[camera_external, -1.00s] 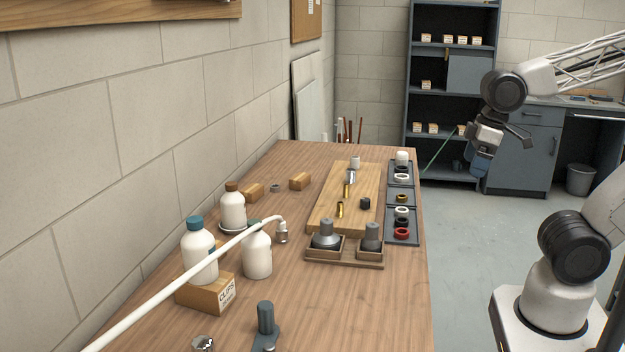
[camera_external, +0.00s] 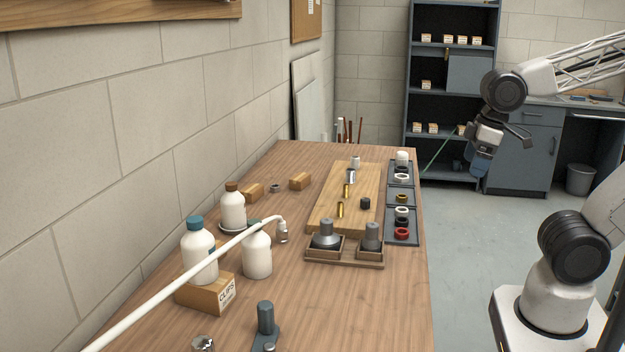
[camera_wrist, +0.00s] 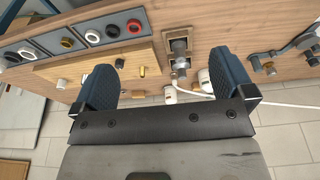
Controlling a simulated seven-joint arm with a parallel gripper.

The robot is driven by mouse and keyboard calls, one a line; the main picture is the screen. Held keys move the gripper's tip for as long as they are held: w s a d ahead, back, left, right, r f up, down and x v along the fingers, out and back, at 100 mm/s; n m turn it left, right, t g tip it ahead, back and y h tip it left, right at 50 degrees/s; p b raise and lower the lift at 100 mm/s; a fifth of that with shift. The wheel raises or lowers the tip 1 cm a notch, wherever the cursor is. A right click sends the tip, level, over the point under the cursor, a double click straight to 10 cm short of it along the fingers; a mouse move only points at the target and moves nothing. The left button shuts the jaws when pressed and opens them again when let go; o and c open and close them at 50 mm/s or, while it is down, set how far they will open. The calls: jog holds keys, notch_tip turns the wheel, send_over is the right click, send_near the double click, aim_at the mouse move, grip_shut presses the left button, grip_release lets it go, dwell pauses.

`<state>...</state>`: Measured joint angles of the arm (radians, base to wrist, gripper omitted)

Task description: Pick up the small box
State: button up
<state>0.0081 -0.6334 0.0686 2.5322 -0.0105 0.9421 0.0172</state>
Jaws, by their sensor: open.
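Two small plain wooden-coloured boxes lie on the wooden table near the wall in the external view, one nearer (camera_external: 252,192) and one farther back (camera_external: 300,181). A larger cardboard box marked CLIPS (camera_external: 208,293) stands closer, with a blue-capped white bottle on top. I cannot tell which is the small box meant. My gripper (camera_external: 482,162) hangs in the air beyond the table's right edge, well apart from all the boxes. In the wrist view its two blue fingers (camera_wrist: 162,62) are spread wide with nothing held between them.
A wooden board with fittings (camera_external: 325,210), dark trays of rings (camera_external: 390,213) and a two-bin holder (camera_external: 345,262) occupy the table's right side. White bottles (camera_external: 257,255) and a curved white pipe (camera_external: 180,282) stand near the CLIPS box. The front right table is clear.

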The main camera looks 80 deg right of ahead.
jog(key=shift+c, duration=0.5)
jog(key=shift+c, duration=1.1)
